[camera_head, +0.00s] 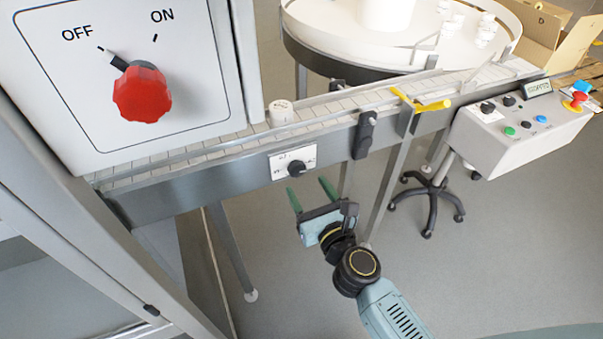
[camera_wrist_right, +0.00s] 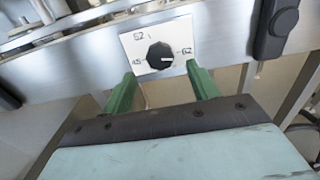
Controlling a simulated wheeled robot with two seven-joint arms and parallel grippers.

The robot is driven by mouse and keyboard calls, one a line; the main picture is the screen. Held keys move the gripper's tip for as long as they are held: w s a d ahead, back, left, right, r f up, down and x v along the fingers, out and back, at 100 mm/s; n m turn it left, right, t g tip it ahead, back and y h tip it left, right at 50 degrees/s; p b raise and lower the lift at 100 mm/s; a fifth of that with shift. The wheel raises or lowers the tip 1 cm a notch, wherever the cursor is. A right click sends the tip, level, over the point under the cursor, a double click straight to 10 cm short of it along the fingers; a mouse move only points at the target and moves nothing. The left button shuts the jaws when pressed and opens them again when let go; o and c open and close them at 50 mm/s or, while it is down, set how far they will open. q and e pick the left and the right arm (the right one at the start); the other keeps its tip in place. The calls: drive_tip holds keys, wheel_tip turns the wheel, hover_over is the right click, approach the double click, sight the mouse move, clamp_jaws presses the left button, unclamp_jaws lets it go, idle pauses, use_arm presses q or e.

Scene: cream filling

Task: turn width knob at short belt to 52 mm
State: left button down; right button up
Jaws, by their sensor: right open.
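The width knob (camera_head: 297,167) is a small black dial on a white plate on the side of the short belt (camera_head: 225,168). In the right wrist view the knob (camera_wrist_right: 160,55) has a scale around it, with what reads as 52 at the top and smaller numbers left and right. A light mark on the knob seems to point right, towards the right-hand number. My right gripper (camera_head: 307,188) is open and empty, just short of the knob. In the wrist view its green fingers (camera_wrist_right: 160,74) lie either side of the knob, apart from it. My left gripper is not in view.
A box with a red OFF/ON knob (camera_head: 142,92) stands at the upper left. A white cup (camera_head: 281,112) is on the belt. A black clamp (camera_head: 364,135) sits right of the knob. A control panel (camera_head: 520,130) stands at the right. The floor below is mostly clear.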

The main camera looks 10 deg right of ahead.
sight(299, 173)
drive_tip(key=shift+w+a, duration=0.2)
drive_tip(key=shift+w, duration=0.95)
drive_tip(key=shift+w+a, duration=0.2)
drive_tip(key=shift+w, duration=0.9)
drive_tip(key=c, duration=1)
